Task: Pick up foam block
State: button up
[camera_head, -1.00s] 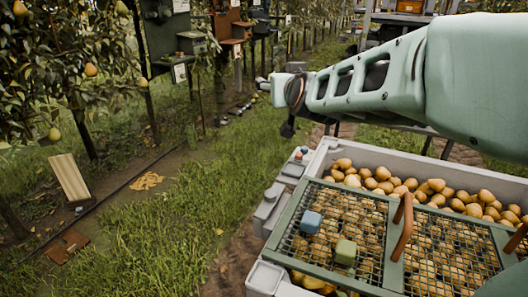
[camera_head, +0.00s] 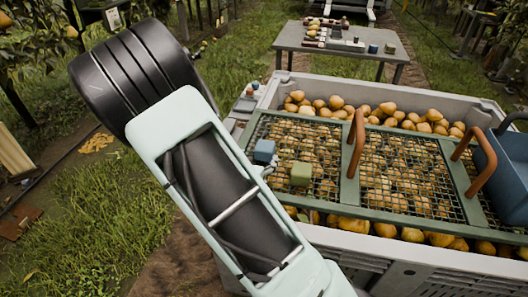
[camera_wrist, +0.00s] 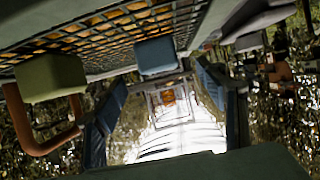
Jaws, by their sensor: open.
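Two small blocks rest on the mesh lid over the pear bin, and I cannot tell which is the foam block. The blue block (camera_head: 264,150) lies at the lid's left part. The green block (camera_head: 301,174) lies just right of it and nearer. In the wrist view, which looks upside down, the blue block (camera_wrist: 155,56) shows between and beyond the fingers. The green block (camera_wrist: 52,77) is at the left. My gripper (camera_wrist: 163,108) is open and empty, apart from both blocks. In the head view my arm hides most of it.
The mesh lid (camera_head: 348,193) has orange-brown handles (camera_head: 356,142) standing up from it. It lies across a grey bin (camera_head: 435,92) of pears. A blue container (camera_head: 503,165) stands at the lid's right end. A grey table (camera_head: 340,42) with small items stands behind. Grass lies at left.

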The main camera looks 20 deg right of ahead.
aim_at(263, 150)
jog(key=x, duration=0.4)
jog(key=shift+b, duration=0.4)
jog(key=b+x, duration=0.1)
jog(key=x, duration=0.4)
jog(key=shift+w+d+r+b, duration=0.1)
jog(key=shift+d+r+b, duration=0.1)
jog(key=shift+b, duration=0.2)
jog(key=shift+c, duration=0.3)
jog(key=c, duration=1.1)
jog(key=shift+r, duration=0.15)
